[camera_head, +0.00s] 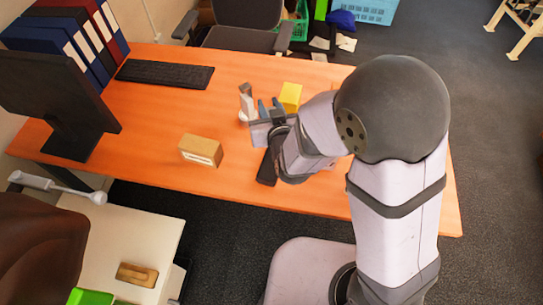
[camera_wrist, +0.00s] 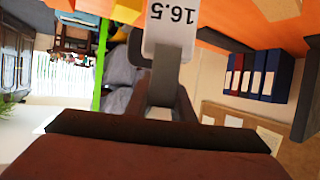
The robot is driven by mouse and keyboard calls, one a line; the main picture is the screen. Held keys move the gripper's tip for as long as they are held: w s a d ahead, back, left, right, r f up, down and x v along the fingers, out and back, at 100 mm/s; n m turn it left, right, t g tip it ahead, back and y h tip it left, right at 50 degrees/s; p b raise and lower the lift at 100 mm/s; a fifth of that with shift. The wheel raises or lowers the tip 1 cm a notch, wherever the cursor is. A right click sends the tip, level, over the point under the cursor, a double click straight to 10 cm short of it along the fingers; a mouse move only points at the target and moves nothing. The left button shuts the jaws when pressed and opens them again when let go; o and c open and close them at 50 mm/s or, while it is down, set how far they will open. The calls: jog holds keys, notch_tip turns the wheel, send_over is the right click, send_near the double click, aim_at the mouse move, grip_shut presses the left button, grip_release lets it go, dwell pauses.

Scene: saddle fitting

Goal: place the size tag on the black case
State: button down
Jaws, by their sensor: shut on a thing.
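The size tag (camera_wrist: 172,32), a white plate printed "16.5", shows upside down at the top of the wrist view, at my fingertips. My gripper (camera_head: 252,110) is shut on it above the desk, and the pale tag (camera_head: 246,92) stands roughly upright there in the head view. A flat black object (camera_head: 266,168), which looks like the black case, lies on the desk below and nearer than the gripper. My wrist hides part of it. The tag is apart from it in the picture.
A yellow block (camera_head: 290,95) stands just behind my gripper. A wooden box (camera_head: 201,150) sits to the left on the orange desk (camera_head: 235,190). A keyboard (camera_head: 165,74), a monitor (camera_head: 55,95) and binders (camera_head: 70,40) fill the left end. The desk between box and gripper is clear.

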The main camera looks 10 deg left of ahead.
notch_tip(320, 180, down, 10)
jog(key=shift+p, duration=0.45)
dwell(0.6)
jog(key=shift+f, duration=0.15)
jog(key=c, duration=1.5)
grip_release()
jog(key=shift+c, duration=0.2)
